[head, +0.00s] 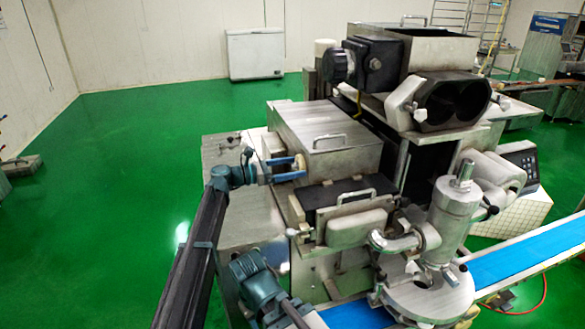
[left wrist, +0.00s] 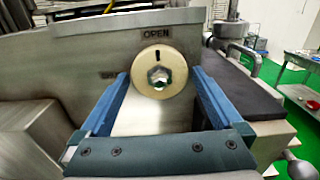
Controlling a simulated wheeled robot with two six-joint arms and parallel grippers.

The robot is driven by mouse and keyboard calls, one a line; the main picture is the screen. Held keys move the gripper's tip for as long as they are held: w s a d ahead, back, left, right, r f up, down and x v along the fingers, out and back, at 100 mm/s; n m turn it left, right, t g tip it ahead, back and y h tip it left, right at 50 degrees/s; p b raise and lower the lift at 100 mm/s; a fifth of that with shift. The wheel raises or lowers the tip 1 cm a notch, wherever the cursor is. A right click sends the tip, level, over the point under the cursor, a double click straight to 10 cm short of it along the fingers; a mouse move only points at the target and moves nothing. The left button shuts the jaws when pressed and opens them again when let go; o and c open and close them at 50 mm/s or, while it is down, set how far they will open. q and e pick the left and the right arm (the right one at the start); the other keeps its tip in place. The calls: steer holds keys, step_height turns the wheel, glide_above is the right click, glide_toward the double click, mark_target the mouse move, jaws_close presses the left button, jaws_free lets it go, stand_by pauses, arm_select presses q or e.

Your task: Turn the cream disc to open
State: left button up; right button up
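The cream disc (left wrist: 146,83) is on the metal wall of the machine, with a hex nut at its centre. Its short dark mark is at the top, below the word OPEN (left wrist: 157,34). A second label to its left is hard to read. My left gripper (left wrist: 160,76) is open, with one blue finger on each side of the disc and gaps between fingers and rim. In the head view my left gripper (head: 284,168) reaches the machine's left side, at the cream disc (head: 300,162). My right gripper is not seen.
The metal lid with a handle (head: 325,135) is just right of the disc. A dark flat surface (left wrist: 238,92) lies to the right in the wrist view. A blue conveyor (head: 525,253) runs at the lower right.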

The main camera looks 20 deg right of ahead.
arm_select(q)
steer(key=a, duration=1.4)
steer(key=shift+s, duration=0.25)
steer(key=shift+d, duration=0.1)
steer(key=s+a+f+m+y, duration=0.5)
steer(key=s+f, duration=0.3)
steer(key=s+a+f+m+y, duration=0.4)
steer(key=s+a+f+m, duration=0.1)
steer(key=s+f, duration=0.35)
steer(key=s+a+f+m+y, duration=0.3)
steer(key=s+a+m+y, duration=0.15)
steer(key=s+a, duration=0.3)
steer(key=s+a+f+m+y, duration=0.2)
steer(key=s+a+m+y, duration=0.25)
steer(key=s+a, duration=0.3)
steer(key=s+d+f+m+y+b, duration=0.1)
steer(key=s+d+f+m+b, duration=0.2)
steer(key=d+f+b, duration=0.5)
steer(key=shift+s+d+f+g, duration=0.4)
steer(key=shift+s+d, duration=0.25)
steer(key=shift+d, duration=0.35)
